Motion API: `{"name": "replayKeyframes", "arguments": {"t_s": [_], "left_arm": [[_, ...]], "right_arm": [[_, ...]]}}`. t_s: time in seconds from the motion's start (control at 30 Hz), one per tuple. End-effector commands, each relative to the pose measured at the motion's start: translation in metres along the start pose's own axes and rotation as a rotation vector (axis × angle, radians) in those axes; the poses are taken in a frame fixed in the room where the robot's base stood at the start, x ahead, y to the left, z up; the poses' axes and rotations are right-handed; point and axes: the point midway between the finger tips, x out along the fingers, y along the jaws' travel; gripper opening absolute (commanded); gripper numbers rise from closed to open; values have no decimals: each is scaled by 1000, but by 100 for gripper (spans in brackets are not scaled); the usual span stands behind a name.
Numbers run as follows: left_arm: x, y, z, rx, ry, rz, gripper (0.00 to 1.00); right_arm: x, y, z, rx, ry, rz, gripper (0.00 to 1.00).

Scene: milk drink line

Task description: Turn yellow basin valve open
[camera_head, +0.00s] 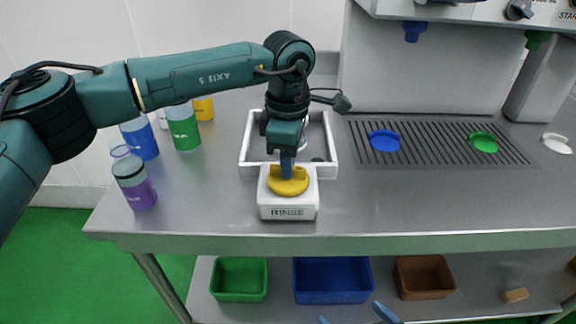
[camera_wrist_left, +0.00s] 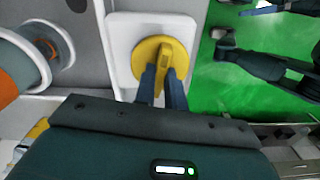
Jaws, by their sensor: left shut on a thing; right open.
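The yellow basin valve (camera_head: 289,182) is a round knob with a raised grip bar, on top of a white box marked RINSE (camera_head: 288,206). The box stands near the front edge of the steel counter, in front of a white basin (camera_head: 330,170). My left gripper (camera_head: 287,168) comes down from above and is shut on the valve's grip bar. In the left wrist view, the blue fingers (camera_wrist_left: 163,84) sit on either side of the bar on the yellow valve (camera_wrist_left: 148,47). My right gripper (camera_head: 362,316) shows only its blue fingertips at the bottom edge, apart and empty.
Several bottles, including a purple one (camera_head: 135,184) and a green one (camera_head: 183,128), stand left of the basin. A machine with a drip grate (camera_head: 440,142) holding blue and green discs stands right. Green (camera_head: 240,280), blue (camera_head: 333,281) and brown (camera_head: 424,275) bins sit on the lower shelf.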

Motion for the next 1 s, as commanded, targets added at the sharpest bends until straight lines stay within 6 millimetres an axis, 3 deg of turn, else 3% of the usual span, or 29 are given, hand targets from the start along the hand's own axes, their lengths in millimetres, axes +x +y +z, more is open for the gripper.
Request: {"name": "replayKeyframes", "arguments": {"t_s": [0.4,0.93,0.97,1.0], "left_arm": [[-1,1,0,-178,0,2,0],[-1,1,0,-201,0,2,0],[-1,1,0,-201,0,2,14],[-1,1,0,-201,0,2,17]], "right_arm": [[2,0,2,15,12,-7,100],[2,0,4,15,10,-6,100],[2,0,4,15,10,-6,100],[2,0,4,15,10,-6,100]]}}
